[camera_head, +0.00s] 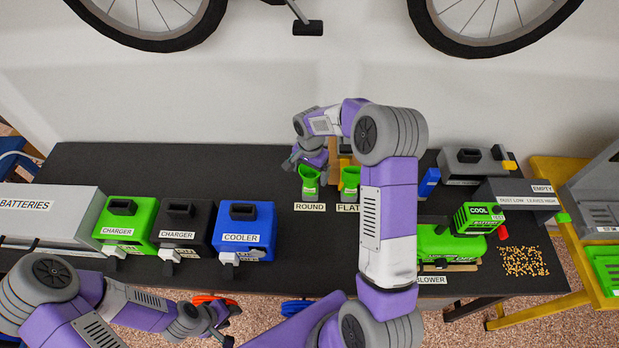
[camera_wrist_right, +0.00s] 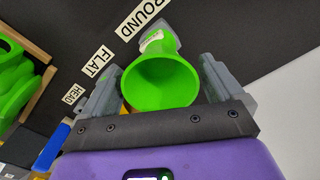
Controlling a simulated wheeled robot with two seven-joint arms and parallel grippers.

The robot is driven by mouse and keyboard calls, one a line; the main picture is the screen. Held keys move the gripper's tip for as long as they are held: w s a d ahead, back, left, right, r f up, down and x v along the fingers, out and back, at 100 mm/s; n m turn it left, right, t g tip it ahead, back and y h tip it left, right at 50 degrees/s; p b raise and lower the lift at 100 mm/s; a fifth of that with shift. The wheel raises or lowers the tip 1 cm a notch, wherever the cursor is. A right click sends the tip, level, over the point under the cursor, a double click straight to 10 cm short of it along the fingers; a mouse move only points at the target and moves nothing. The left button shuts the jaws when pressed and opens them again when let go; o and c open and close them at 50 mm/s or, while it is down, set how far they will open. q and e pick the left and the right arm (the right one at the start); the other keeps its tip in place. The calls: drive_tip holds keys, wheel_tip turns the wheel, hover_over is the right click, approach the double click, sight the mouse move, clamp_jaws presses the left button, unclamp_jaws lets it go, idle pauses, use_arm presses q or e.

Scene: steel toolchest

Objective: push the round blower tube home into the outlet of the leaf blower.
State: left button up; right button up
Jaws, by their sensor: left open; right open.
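The round blower tube (camera_head: 309,181) is green and stands at the ROUND label on the dark bench. In the right wrist view its wide round mouth (camera_wrist_right: 162,82) faces the camera. My right gripper (camera_head: 307,160) is open at the tube, with a finger on either side of it in the wrist view (camera_wrist_right: 160,85); contact cannot be told. The leaf blower (camera_head: 463,243) is green and lies on the bench at the right, with a battery marked COOL (camera_head: 480,217) on it. Its outlet is not clearly visible; my right arm passes close by. My left gripper (camera_head: 222,328) is open and empty near the front edge.
The green flat tube (camera_head: 349,179) stands right of the round one, with a blue piece (camera_head: 428,183) further right. Two chargers (camera_head: 129,222) and a blue cooler (camera_head: 243,229) stand left. A pile of small pellets (camera_head: 523,261) lies right of the blower. The bench middle is clear.

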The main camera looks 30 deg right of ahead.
drive_tip(key=shift+r+p, duration=1.4)
drive_tip(key=shift+r, duration=1.05)
